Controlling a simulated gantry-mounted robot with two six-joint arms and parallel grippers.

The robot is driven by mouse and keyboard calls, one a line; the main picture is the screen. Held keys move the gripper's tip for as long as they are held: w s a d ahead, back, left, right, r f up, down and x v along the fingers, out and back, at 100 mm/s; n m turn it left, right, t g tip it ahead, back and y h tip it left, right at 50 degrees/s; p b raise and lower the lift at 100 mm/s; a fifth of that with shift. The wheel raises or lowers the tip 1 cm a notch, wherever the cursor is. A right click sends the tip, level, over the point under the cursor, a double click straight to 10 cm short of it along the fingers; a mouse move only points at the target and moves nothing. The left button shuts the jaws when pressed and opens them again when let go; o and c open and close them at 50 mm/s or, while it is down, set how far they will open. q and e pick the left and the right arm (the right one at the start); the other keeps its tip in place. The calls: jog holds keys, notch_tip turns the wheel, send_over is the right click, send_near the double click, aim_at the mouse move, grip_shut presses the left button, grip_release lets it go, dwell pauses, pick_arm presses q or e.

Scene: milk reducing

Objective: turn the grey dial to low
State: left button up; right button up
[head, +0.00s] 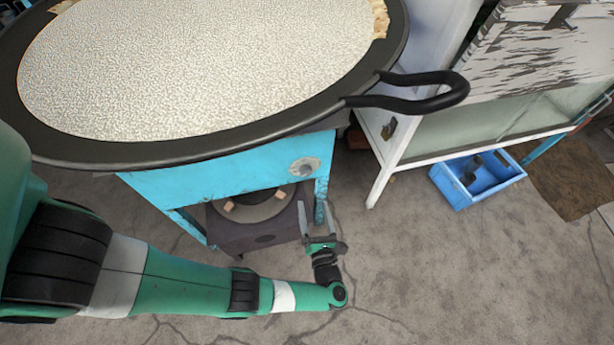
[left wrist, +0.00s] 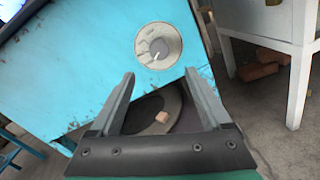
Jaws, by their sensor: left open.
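The grey dial (head: 305,167) is on the front panel of the blue stove (head: 215,172), near the panel's right end. In the left wrist view the dial (left wrist: 158,45) is a round plate with a knob and a pale pointer mark directed to the lower left. Its lettering is too small to read. My left gripper (head: 317,213) is open and empty, below and in front of the dial. In the left wrist view its two fingers (left wrist: 155,85) point up toward the panel, with the dial beyond the tips and between them, not touched. My right gripper is not in view.
A wide black pan (head: 190,150) full of pale milk sits above the stove, its black handle (head: 425,98) jutting right. A burner (head: 250,207) is under the stove. A white cabinet (head: 375,185) and a blue crate (head: 455,193) stand right. The front floor is clear.

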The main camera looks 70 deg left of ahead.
aim_at(307, 174)
pick_arm(q)
jog(key=x, duration=1)
jog(key=shift+a, duration=0.35)
jog(key=shift+w+a+r, duration=0.1)
jog(key=shift+a+r, duration=0.05)
jog(key=shift+a, duration=0.25)
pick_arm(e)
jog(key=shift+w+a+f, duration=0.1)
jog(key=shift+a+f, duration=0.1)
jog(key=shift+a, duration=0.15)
pick_arm(q)
jog(key=shift+d, duration=0.1)
grip_shut()
